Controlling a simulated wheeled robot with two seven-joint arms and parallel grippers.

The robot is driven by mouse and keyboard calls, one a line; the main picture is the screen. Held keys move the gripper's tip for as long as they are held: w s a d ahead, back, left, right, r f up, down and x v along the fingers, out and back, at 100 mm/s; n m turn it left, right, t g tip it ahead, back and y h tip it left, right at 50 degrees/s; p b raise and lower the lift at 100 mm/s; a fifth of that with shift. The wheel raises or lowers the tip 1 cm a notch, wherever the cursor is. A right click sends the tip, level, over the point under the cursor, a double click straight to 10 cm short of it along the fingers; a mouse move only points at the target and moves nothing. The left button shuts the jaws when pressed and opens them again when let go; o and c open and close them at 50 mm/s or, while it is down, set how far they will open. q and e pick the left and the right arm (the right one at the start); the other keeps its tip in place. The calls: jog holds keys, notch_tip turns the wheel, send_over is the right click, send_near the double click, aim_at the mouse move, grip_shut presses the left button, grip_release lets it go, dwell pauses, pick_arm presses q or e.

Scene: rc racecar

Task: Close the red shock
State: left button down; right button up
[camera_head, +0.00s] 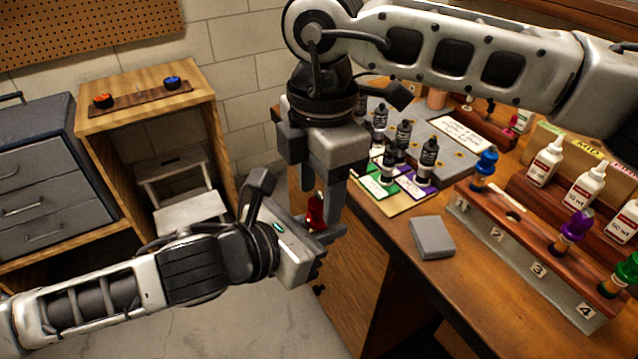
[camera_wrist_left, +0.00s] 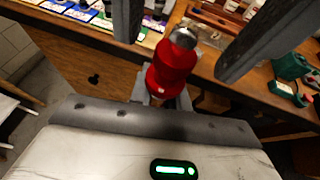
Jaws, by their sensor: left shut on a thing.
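The red shock (camera_head: 316,212) is held upright or nearly so by my left gripper (camera_head: 322,237), in front of the bench. In the left wrist view its red part (camera_wrist_left: 172,70) with a silver end shows above my left fingers, which are shut around its lower part. My right gripper (camera_head: 321,208) points down from above. Its two grey fingers stand on either side of the red shock; in the left wrist view gaps show between them and it, so it looks open. The shock's lower end is hidden by my left gripper.
A numbered rack (camera_head: 520,262) on the bench holds blue (camera_head: 484,168), purple (camera_head: 571,232) and green shocks; position 2 looks empty. A grey block (camera_head: 432,237) lies left of it. Black bottles (camera_head: 427,160) and white bottles (camera_head: 587,185) stand behind. A wooden shelf (camera_head: 140,90) stands left.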

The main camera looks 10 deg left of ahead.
notch_tip(320, 180, up, 12)
jog(key=shift+w+d, duration=0.15)
dwell(0.4)
dwell(0.4)
